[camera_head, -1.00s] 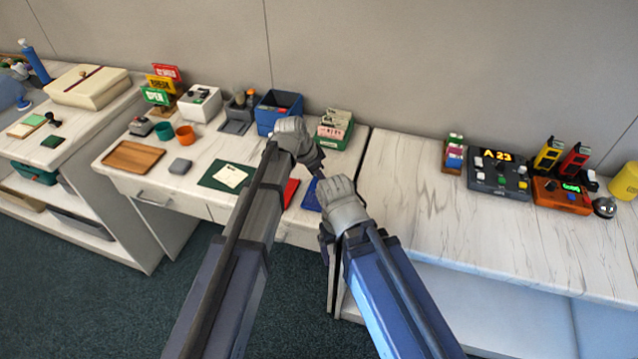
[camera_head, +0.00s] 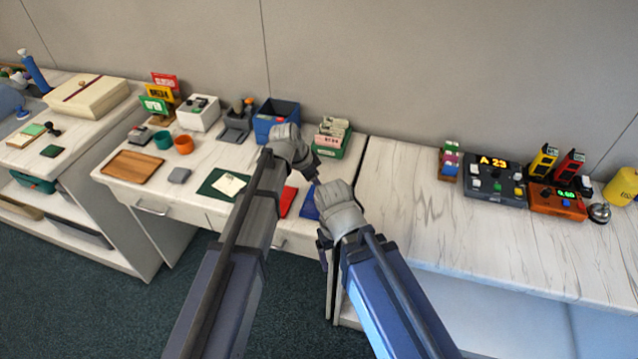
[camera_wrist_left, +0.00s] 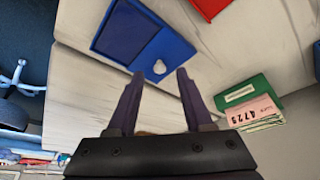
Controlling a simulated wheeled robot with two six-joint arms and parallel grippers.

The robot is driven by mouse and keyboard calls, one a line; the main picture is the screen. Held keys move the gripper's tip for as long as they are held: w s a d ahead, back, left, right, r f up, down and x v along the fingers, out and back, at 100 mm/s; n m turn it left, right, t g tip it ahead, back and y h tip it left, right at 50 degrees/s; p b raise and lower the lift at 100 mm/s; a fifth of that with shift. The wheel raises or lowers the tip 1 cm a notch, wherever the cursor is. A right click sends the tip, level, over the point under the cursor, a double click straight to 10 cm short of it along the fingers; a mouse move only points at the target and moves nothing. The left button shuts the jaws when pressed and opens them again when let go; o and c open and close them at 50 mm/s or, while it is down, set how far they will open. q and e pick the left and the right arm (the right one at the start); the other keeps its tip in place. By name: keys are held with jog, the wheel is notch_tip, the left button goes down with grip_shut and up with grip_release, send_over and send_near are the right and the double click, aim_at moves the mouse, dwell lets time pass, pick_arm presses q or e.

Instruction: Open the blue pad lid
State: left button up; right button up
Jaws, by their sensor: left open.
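The blue pad (camera_head: 309,204) lies flat on the desk near its front edge, partly hidden between my arms in the head view. In the left wrist view it (camera_wrist_left: 172,48) is a blue rectangle with a darker blue panel (camera_wrist_left: 124,31) and a pale round knob (camera_wrist_left: 159,67) near one corner. My left gripper (camera_wrist_left: 157,76) is open and empty, with its fingertips pointing toward the pad's knob end. In the head view my left gripper (camera_head: 313,172) is above the desk just behind the pad. My right gripper (camera_head: 321,240) is near the desk's front edge, its fingers mostly hidden.
A red pad (camera_head: 287,201) lies left of the blue one. A green card box (camera_head: 329,153) and a blue bin (camera_head: 268,125) stand behind. A dark green mat with paper (camera_head: 213,190) lies farther left. The counter at right (camera_head: 430,215) is clear in front of its devices.

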aim_at(311, 199)
pick_arm(q)
jog(key=p+v, duration=0.5)
jog(key=v, duration=0.1)
jog(key=shift+r, duration=0.15)
jog(key=shift+s, duration=0.1)
jog(key=s+a+n+g+y, duration=0.1)
jog(key=s+n, duration=0.3)
jog(key=s, duration=0.7)
jog(key=s+a+f+n+g+y, duration=0.1)
jog(key=s+a+n+y, duration=0.3)
jog(key=s, duration=0.7)
jog(key=shift+n+p, duration=0.3)
jog(key=shift+n, duration=0.1)
